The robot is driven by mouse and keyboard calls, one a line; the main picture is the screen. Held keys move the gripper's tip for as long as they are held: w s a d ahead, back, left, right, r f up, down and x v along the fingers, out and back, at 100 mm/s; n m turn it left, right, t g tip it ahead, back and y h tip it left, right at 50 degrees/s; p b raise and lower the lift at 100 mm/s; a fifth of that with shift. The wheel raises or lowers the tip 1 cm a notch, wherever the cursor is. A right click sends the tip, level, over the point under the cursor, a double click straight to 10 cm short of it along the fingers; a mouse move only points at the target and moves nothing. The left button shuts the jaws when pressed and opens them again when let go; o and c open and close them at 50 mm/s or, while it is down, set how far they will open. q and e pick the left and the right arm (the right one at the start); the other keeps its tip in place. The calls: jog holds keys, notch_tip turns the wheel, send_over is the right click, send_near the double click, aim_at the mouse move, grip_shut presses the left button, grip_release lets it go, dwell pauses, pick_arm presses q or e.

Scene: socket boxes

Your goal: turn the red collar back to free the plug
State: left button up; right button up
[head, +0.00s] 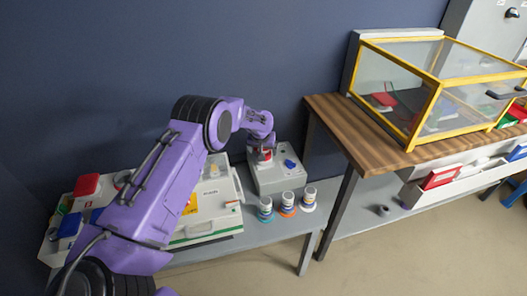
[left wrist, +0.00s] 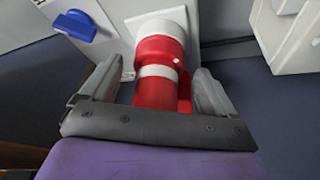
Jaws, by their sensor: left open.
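The red collar (left wrist: 158,50) with a white band shows in the left wrist view, on a plug seated against a white round socket on a pale grey box face. In the head view the red plug (head: 265,155) is small, at the grey socket box (head: 276,180). My left gripper (left wrist: 158,88) is open, with one finger on each side of the red plug. I cannot tell whether the fingers touch it. In the head view my left gripper (head: 262,150) is over the box and partly hides the plug. My right gripper is not in view.
A blue knob (head: 289,163) is on the same box, right of the plug. Several small jars (head: 287,203) stand in front of it. A white case (head: 213,212) lies left. A wooden table (head: 345,125) with a yellow-framed clear enclosure (head: 425,110) stands to the right.

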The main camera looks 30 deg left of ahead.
pick_arm(q)
jog(key=shift+w+f, duration=0.25)
jog(key=shift+f, duration=0.4)
jog(key=c, duration=1.1)
jog(key=shift+o, duration=0.2)
